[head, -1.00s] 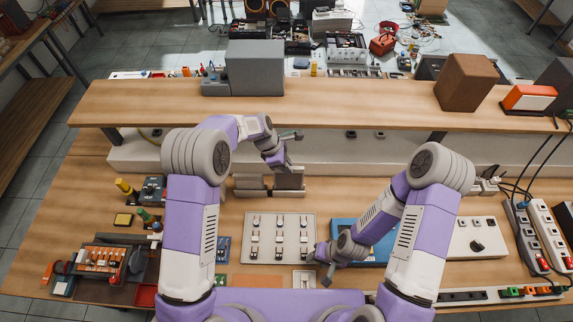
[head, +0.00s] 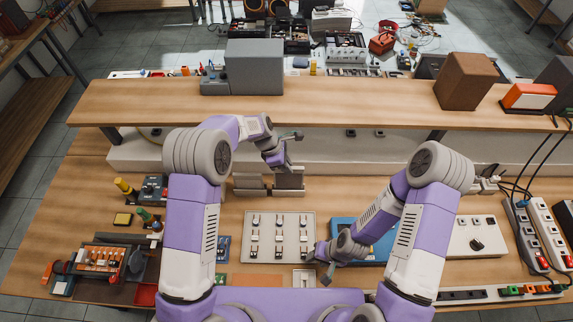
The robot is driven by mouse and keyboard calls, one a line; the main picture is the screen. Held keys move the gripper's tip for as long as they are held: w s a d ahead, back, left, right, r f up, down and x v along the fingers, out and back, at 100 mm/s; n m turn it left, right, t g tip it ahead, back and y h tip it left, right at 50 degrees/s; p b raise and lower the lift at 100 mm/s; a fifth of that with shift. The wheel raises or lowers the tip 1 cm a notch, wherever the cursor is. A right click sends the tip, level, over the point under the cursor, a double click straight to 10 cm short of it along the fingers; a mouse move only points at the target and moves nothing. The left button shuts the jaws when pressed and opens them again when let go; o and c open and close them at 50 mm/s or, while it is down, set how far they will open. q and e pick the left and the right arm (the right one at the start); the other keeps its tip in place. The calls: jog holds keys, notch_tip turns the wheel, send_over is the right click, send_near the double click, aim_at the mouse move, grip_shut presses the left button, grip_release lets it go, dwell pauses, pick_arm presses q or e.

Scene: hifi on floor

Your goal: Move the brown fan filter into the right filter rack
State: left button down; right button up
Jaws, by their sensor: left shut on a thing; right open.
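Two low grey racks stand side by side on the bench below the shelf, the left filter rack (head: 250,190) and the right filter rack (head: 289,193). My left gripper (head: 287,166) points down just above the right rack and is shut on a flat grey-brown panel (head: 290,179), which seems to be the fan filter. The panel stands upright at the right rack; I cannot tell how deep it sits. My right gripper (head: 325,272) is open and empty, low over the bench beside the switch panel.
A pale panel with several switches (head: 279,248) lies in front of the racks, with a blue case (head: 345,226) to its right. The wooden shelf (head: 350,100) overhangs behind, carrying a grey box (head: 255,68) and a brown box (head: 466,82). Bench right of the racks is clear.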

pick_arm(q)
jog(key=shift+f+b, duration=1.2)
jog(key=shift+f, duration=0.85)
pick_arm(e)
jog(key=shift+f, duration=1.25)
jog(key=shift+s, duration=0.1)
pick_arm(q)
jog(key=shift+s, duration=0.1)
jog(key=c, duration=0.6)
grip_release()
jog(key=shift+r, duration=0.1)
jog(key=shift+r+p, duration=0.7)
jog(key=shift+r, duration=0.05)
pick_arm(e)
jog(key=shift+w+r, duration=0.2)
jog(key=shift+r, duration=0.4)
pick_arm(q)
jog(key=shift+r+p, duration=1.65)
jog(key=shift+r, duration=0.55)
pick_arm(e)
jog(key=shift+s+r, duration=0.1)
jog(key=shift+r, duration=1.65)
